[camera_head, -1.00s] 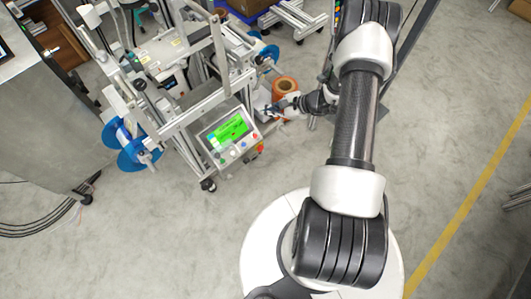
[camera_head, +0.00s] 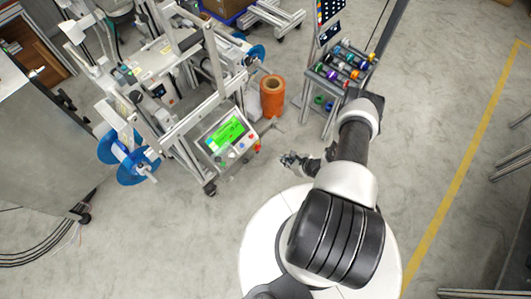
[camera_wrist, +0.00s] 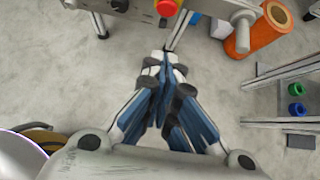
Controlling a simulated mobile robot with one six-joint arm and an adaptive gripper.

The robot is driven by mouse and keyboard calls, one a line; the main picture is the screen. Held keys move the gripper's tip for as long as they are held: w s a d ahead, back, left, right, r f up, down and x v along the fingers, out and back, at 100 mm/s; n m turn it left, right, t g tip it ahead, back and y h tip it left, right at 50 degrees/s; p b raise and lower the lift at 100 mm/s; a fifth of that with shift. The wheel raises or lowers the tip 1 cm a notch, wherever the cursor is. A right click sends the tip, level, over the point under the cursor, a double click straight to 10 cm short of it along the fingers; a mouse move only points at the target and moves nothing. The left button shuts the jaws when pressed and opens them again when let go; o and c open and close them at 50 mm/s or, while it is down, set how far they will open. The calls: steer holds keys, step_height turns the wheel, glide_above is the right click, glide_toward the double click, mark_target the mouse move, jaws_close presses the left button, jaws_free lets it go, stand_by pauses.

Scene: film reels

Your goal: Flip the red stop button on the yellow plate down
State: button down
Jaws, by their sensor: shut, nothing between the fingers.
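The red stop button (camera_head: 257,148) sits low on the right side of the machine's control box, beside the panel with the green screen (camera_head: 226,132). It also shows at the top edge of the wrist view (camera_wrist: 166,7), partly cut off, with a small orange-yellow patch around it. The yellow plate cannot be made out clearly. My gripper (camera_head: 287,160) is to the right of the button and apart from it, above bare floor. In the wrist view my gripper (camera_wrist: 165,60) is shut and empty, its fingertips pointing toward the machine, below the button.
An orange roll (camera_head: 272,97) stands behind the control box. A rack with coloured spools (camera_head: 342,68) stands further right, beyond my arm. Blue reels (camera_head: 130,168) are on the machine's left. The floor (camera_head: 235,205) in front of the machine is clear.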

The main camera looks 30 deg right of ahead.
mark_target(258, 147)
steer(key=w+a+r+b+x, duration=0.1)
steer(key=b+x, duration=0.4)
steer(key=x, duration=0.7)
steer(key=shift+w+r, duration=0.3)
steer(key=shift+w, duration=0.5)
